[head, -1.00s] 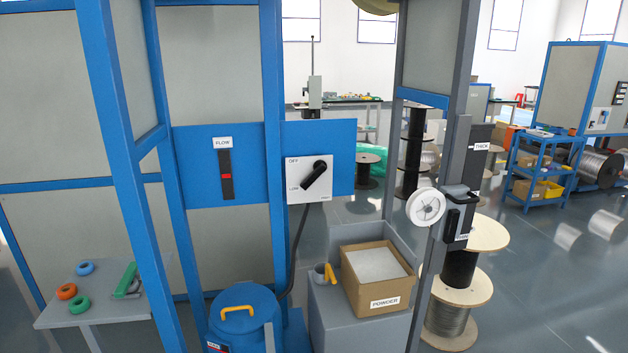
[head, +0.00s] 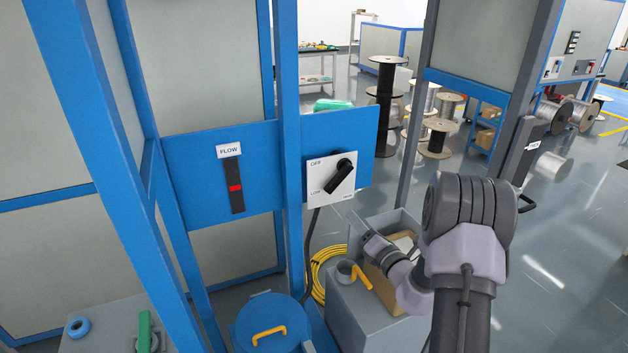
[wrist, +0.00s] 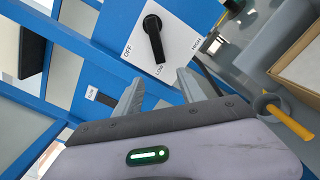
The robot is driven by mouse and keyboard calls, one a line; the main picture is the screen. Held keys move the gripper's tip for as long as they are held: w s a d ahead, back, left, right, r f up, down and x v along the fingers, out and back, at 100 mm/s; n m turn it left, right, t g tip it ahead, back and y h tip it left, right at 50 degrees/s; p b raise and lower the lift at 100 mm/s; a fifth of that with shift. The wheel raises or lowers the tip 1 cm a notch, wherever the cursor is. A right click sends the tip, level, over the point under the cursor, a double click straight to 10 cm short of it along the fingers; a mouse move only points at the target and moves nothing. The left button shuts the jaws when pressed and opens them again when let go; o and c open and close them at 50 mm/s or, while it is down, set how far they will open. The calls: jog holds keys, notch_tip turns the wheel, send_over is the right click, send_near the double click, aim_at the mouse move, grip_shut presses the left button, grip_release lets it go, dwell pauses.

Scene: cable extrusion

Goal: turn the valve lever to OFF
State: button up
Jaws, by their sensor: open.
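The valve lever (head: 340,178) is black and sits on a white plate (head: 318,186) fixed to a blue panel. It slants down and left from its pivot, toward the LOW mark; OFF is at the plate's upper left. In the wrist view the lever (wrist: 156,42) also points at LOW, with OFF to its left and HIGH to its right. My gripper (wrist: 159,86) is open and empty. Its two fingers point toward the plate, and the lever's tip lies ahead of the gap, apart from them. In the head view my arm is right of and below the plate; the fingers cannot be made out.
A FLOW gauge (head: 236,188) with a red mark is left of the valve. A blue post (head: 287,130) stands between them. Below are a blue drum (head: 270,322), a grey ring with a yellow handle (head: 350,272) and a cardboard box (head: 374,283) partly behind my arm.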

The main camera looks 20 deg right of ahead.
aim_at(332, 189)
jog(key=w+b, duration=0.1)
jog(key=w, duration=0.4)
jog(key=w+b, duration=0.1)
jog(key=w, duration=0.4)
jog(key=w+b, duration=0.1)
jog(key=w, duration=0.5)
jog(key=shift+w+a, duration=0.1)
jog(key=shift+a, duration=0.2)
jog(key=shift+c, duration=0.2)
grip_shut()
